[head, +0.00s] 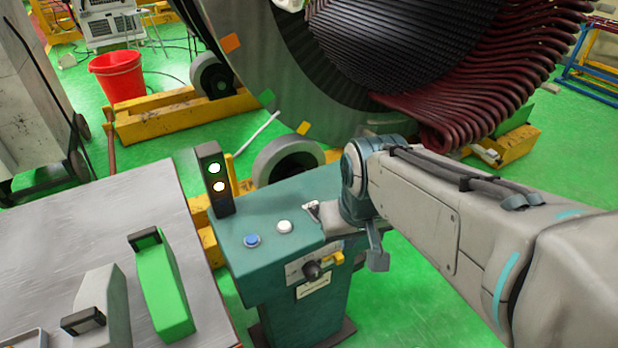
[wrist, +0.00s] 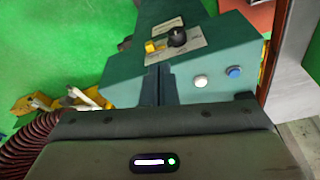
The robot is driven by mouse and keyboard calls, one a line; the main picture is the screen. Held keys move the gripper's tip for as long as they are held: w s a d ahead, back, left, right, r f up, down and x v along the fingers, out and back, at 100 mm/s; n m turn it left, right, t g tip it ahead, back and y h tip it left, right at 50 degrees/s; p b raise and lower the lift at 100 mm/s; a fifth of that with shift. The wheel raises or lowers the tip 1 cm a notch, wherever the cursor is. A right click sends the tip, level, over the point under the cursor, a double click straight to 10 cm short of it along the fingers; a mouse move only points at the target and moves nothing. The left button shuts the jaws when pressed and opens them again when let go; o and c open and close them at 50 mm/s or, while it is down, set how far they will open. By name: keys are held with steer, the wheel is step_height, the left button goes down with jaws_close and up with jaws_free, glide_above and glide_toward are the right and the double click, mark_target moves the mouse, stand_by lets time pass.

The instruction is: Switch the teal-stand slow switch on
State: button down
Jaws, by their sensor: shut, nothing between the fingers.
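The teal stand (head: 285,210) is in the lower middle of the head view. Its top carries a blue button (head: 252,241), a white button (head: 285,227) and a small pale lever-like part (head: 312,208). Its front has a black knob (head: 312,269) and a yellow part (head: 333,259) by pale label plates. I cannot read which control is the slow switch. The knob (wrist: 177,37) and buttons (wrist: 217,77) also show in the wrist view. My gripper (wrist: 161,72) is shut and empty, over the stand's right side; its tips look apart from the knob. In the head view my wrist hides part of the stand.
A black light post (head: 213,180) on the stand shows two lit lamps. A grey table (head: 60,235) with a green block (head: 163,285) is at left. The large stator (head: 330,70) stands behind on yellow supports. A red bucket (head: 118,77) is farther back. Green floor is open to the right.

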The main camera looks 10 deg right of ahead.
steer(key=w+r+n+b, duration=0.1)
steer(key=w+r+n, duration=0.1)
steer(key=w, duration=1.5)
steer(key=shift+w+d+n+y, duration=0.25)
steer(key=shift+n+y, duration=0.15)
steer(key=shift+n, duration=0.4)
steer(key=x, duration=0.8)
steer(key=s+x, duration=0.1)
steer(key=x, duration=0.3)
steer(key=shift+d+f, duration=0.1)
steer(key=shift+f, duration=0.2)
steer(key=shift+s+f, duration=0.15)
steer(key=shift+f, duration=0.65)
